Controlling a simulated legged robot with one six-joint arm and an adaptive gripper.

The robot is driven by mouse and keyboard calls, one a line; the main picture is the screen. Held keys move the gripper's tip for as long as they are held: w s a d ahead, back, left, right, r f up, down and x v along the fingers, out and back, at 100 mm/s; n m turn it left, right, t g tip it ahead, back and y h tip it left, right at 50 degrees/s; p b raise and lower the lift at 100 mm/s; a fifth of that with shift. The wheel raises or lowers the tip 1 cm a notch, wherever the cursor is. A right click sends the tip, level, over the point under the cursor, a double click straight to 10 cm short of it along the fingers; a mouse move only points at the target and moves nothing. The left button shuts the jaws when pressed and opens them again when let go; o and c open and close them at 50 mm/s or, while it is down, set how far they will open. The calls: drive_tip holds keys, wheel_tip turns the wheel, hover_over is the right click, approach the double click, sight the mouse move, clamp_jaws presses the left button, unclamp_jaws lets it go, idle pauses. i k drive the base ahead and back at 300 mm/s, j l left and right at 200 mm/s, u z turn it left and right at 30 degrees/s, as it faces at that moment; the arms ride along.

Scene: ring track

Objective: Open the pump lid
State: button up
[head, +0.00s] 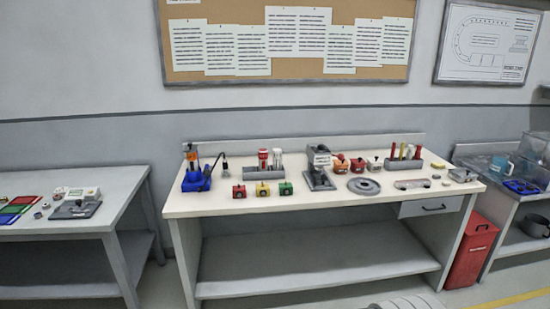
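I cannot tell for sure which thing is the pump. A dark grey upright device (319,169) with a white label stands on the middle workbench, just right of centre. A flat grey round disc (363,186) lies on the bench to its right. On the left table a flat dark grey device (75,209) lies near the right edge, with a small white box (91,192) behind it. No open lid can be made out at this size. My gripper is not in view.
The workbench (230,206) also holds a blue holder (196,182), several small coloured boxes, and a grey rack (403,164) of tools. Its front edge is mostly clear. A red bin (470,255) stands at its right, beside a shelf with a blue-handled clear container (500,167).

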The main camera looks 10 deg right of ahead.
sight(190, 147)
drive_tip(key=i+j, duration=0.4)
drive_tip(key=i, duration=0.15)
drive_tip(key=i+j, duration=0.75)
drive_tip(key=i, duration=0.3)
